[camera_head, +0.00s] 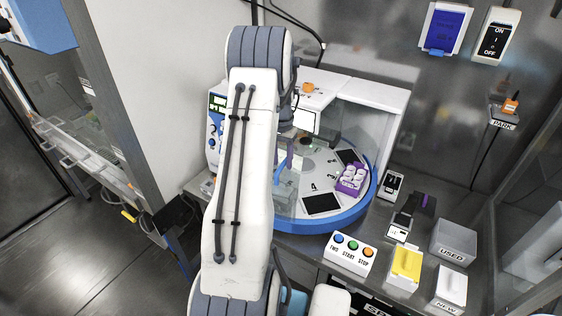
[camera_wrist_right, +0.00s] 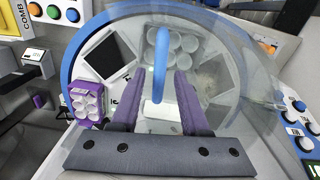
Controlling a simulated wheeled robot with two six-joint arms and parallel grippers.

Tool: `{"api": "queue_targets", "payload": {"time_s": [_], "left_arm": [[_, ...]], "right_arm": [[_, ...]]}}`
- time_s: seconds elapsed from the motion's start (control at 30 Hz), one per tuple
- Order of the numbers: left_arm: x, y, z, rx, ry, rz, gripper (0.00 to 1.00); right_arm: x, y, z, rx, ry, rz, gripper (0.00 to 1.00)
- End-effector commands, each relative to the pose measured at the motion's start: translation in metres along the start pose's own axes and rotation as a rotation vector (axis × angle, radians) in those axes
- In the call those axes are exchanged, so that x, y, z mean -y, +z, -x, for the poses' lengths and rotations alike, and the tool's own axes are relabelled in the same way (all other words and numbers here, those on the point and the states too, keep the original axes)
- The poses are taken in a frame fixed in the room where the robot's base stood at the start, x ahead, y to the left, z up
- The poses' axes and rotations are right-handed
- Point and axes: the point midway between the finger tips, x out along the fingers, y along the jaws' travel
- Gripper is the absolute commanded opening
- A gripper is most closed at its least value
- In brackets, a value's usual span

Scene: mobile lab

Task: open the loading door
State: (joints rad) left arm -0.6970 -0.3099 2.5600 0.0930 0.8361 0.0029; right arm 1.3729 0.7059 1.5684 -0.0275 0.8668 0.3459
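The loading door is a clear curved panel (camera_wrist_right: 225,65) over the round turntable; its glass also shows in the head view (camera_head: 286,203). A blue bar handle (camera_wrist_right: 160,68) stands out from it in the right wrist view. My right gripper (camera_wrist_right: 158,88) has purple fingers standing apart on either side of the handle, with a gap visible at each side. In the head view my right gripper (camera_head: 287,158) is at the machine's front, partly hidden by my white arm. The door's exact opening is hard to tell through the glass. My left gripper is not in view.
The turntable has a blue rim (camera_head: 320,226) and carries a purple vial rack (camera_head: 352,179) and dark square pads. A button box (camera_head: 349,254), yellow box (camera_head: 405,268), USED bin (camera_head: 453,243) and NEW bin (camera_head: 449,288) stand at the front right. A wall is behind.

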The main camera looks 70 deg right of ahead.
Motion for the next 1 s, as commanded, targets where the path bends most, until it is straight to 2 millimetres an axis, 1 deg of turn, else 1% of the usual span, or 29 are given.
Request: {"api": "queue_targets", "payload": {"time_s": [0.3, 0.43, 0.57, 0.8, 0.9, 1.0], "left_arm": [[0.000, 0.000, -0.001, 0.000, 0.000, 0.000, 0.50], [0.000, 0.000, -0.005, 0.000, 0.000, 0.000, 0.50], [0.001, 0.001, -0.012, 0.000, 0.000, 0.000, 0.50], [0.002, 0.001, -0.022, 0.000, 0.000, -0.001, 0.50], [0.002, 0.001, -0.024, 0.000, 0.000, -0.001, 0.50], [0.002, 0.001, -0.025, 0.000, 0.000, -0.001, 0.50]], "right_arm": [[0.000, 0.002, 0.000, 0.005, 0.001, 0.001, 0.50], [0.001, 0.001, 0.008, 0.004, 0.001, 0.002, 0.50], [0.001, 0.001, 0.031, -0.001, -0.001, 0.001, 0.50], [0.001, 0.001, 0.078, -0.001, -0.001, 0.001, 0.50], [0.001, 0.000, 0.092, 0.001, 0.000, 0.001, 0.50], [0.001, 0.001, 0.100, 0.002, 0.000, 0.001, 0.50]]}}
